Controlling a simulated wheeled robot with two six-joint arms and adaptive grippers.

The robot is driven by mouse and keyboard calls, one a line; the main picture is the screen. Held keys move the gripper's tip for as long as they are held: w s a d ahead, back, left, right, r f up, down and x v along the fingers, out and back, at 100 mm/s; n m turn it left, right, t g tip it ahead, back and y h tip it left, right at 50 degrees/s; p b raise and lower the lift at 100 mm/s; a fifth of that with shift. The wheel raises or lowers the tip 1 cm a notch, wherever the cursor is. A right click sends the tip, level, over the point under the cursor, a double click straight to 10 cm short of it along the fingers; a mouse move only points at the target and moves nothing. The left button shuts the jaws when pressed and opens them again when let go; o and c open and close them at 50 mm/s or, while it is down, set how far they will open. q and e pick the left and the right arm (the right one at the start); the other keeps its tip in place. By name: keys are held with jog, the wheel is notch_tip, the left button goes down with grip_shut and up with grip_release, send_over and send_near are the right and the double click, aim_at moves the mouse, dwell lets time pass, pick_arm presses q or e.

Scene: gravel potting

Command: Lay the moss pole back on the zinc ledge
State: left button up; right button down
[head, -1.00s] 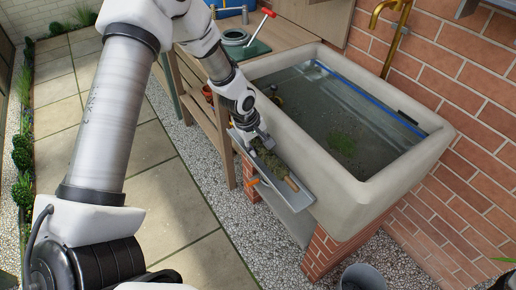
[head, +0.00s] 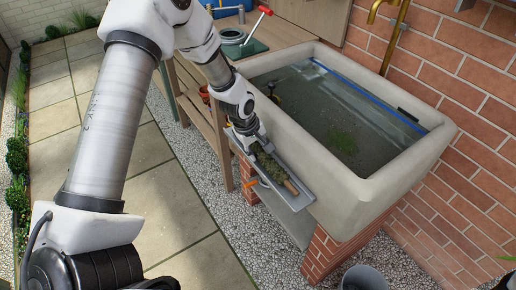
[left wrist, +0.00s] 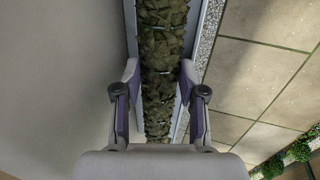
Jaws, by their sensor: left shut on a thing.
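The moss pole (head: 270,166) is a dark green mossy rod with a bare wooden end. It lies lengthwise along the grey zinc ledge (head: 306,191) at the front of the stone sink. My left gripper (head: 258,146) is shut on it near its far end. In the left wrist view the moss pole (left wrist: 160,45) runs between the two fingers of my left gripper (left wrist: 159,80), with the ledge's rims on both sides. I cannot tell whether its underside touches the ledge. My right gripper is not in view.
The stone sink (head: 375,182) with dark water stands right beside the ledge, on brick supports (head: 322,250). An orange item (head: 251,183) is just below the ledge. A wooden bench (head: 205,118) stands behind, and a grey bucket (head: 362,278) is at the front.

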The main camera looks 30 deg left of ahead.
pick_arm(q)
jog(key=o, duration=1)
jog(key=shift+f, duration=0.1)
jog(key=v, duration=1.2)
jog(key=s+d+f+m+g+p, duration=0.2)
jog(key=s+d+f+p, duration=0.15)
jog(key=s+f, duration=0.45)
jog(key=s+d+f+m+g+p, duration=0.2)
jog(key=s+d+f+g, duration=0.15)
jog(key=s, duration=0.85)
jog(key=s+d+f+m+g+p, duration=0.1)
jog(key=s+d+f+m+p, duration=0.25)
jog(key=s+f, duration=0.45)
jog(key=m+t, duration=0.1)
jog(key=w+r+m+t, duration=0.1)
jog(key=m, duration=0.1)
jog(key=m+t+y, duration=0.1)
jog(key=m, duration=0.1)
jog(key=shift+w+a+r+m+b, duration=0.25)
jog(key=shift+w+r+b, duration=0.15)
